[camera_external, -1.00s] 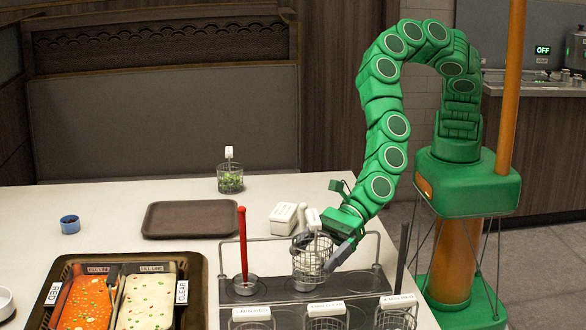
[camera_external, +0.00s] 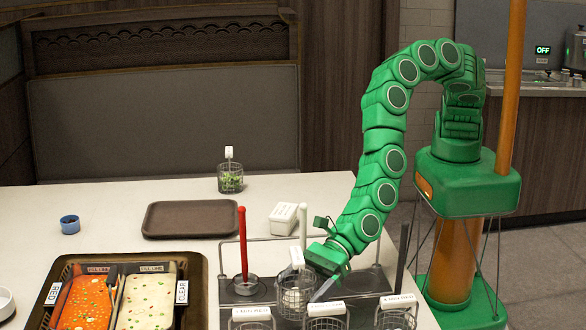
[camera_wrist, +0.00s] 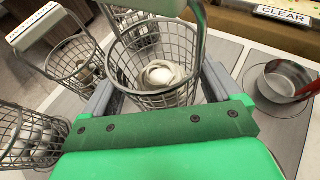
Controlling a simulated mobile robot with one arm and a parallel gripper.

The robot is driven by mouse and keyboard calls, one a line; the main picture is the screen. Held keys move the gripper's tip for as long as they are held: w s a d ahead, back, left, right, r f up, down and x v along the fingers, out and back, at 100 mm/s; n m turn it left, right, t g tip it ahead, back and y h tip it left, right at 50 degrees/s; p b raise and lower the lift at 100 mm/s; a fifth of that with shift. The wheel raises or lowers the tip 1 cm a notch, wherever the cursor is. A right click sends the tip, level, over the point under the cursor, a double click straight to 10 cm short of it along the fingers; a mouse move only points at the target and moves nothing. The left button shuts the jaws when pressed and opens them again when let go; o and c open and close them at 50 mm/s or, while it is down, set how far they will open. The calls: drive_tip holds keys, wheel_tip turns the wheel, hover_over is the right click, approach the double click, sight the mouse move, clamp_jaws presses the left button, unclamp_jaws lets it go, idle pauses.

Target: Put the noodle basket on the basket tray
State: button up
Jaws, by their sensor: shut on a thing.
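A wire basket (camera_external: 296,296) with a white tag on its upright handle is held by my gripper (camera_external: 306,284) above the dark rack in the external view. In the wrist view the basket (camera_wrist: 152,98) sits between the two grey fingers of my gripper (camera_wrist: 160,84), which are shut on it. A pale round thing lies inside. I cannot read its tag, so I cannot tell whether it is the noodle basket. An empty brown tray (camera_external: 190,219), possibly the basket tray, lies flat on the table left of my gripper.
Several labelled baskets (camera_external: 326,323) stand along the rack's front. A red-handled ladle (camera_external: 243,245) stands upright left of my gripper. A basket of greens (camera_external: 230,182), a white box (camera_external: 283,220) and a blue cup (camera_external: 70,225) are on the table. A two-part sauce pan (camera_external: 200,310) is front left.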

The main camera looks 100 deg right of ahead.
drive_tip(key=shift+w+f, duration=0.1)
drive_tip(key=shift+f, duration=1.4)
drive_tip(key=shift+f, duration=0.1)
drive_tip(key=o, duration=1)
drive_tip(key=shift+c, duration=0.2)
drive_tip(key=shift+v, duration=6.05)
